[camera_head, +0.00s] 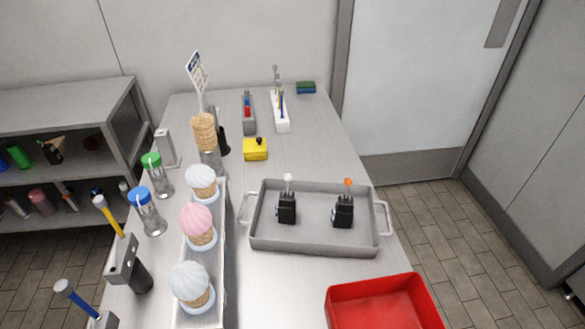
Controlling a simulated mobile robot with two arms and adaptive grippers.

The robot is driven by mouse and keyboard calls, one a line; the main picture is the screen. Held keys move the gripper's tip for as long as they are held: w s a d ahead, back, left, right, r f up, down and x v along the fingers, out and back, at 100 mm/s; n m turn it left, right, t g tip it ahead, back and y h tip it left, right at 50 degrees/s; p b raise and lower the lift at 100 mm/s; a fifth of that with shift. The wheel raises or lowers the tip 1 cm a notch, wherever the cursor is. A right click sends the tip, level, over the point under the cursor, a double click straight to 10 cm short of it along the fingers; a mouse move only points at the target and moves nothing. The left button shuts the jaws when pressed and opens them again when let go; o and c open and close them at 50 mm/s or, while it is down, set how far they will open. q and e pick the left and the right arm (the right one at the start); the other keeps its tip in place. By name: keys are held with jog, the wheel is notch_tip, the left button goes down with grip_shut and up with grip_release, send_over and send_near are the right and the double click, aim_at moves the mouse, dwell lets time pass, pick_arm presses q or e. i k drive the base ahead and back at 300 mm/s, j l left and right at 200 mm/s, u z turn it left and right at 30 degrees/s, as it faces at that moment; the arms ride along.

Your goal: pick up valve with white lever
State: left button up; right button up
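The valve with the white lever (287,208) is a black block with a thin stem and a white knob on top. It stands upright in the left half of a grey metal tray (310,248). A similar black valve with an orange lever (343,214) stands to its right in the same tray, with a clear gap between them. The tray lies on a steel table and has a handle at each end. Neither of my grippers shows in the head view.
A red bin (385,305) stands in front of the tray. A rack (219,262) with several ice cream cones runs along its left. A yellow box (255,149) sits behind it. Dispensers with blue (146,212) and green (157,176) tops stand further left.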

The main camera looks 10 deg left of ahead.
aim_at(286, 207)
jog(key=k+l+u, duration=0.1)
jog(key=l, duration=0.25)
jog(key=k+l+u, duration=0.1)
jog(key=l, duration=0.25)
jog(key=k+l+u, duration=0.1)
jog(key=l, duration=0.25)
jog(key=k+l, duration=0.15)
jog(key=l, duration=0.2)
jog(key=u, duration=0.05)
